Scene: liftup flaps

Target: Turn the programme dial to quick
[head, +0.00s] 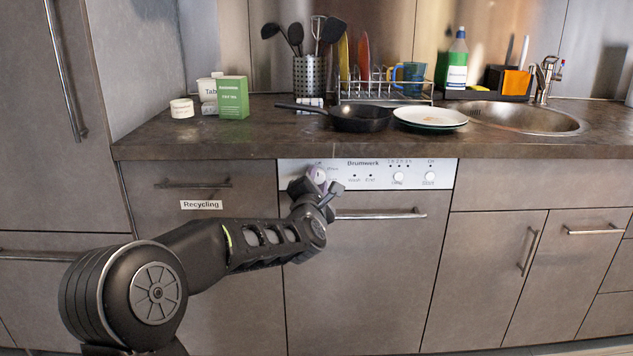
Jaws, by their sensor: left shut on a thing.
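The programme dial (319,175) is a pale round knob at the left end of the white control panel (447,169) of the dishwasher under the counter. My left gripper (318,183) is at the panel, shut on the dial. The gripper covers part of the dial and of the markings around it, so I cannot tell which setting it points to. My right gripper is not in view.
The dishwasher handle (380,214) runs just below the panel, close to my left gripper. Above, the counter (280,146) carries a frying pan (360,117), plates (430,116), and a green box (232,97). A Recycling drawer (175,210) is at the left.

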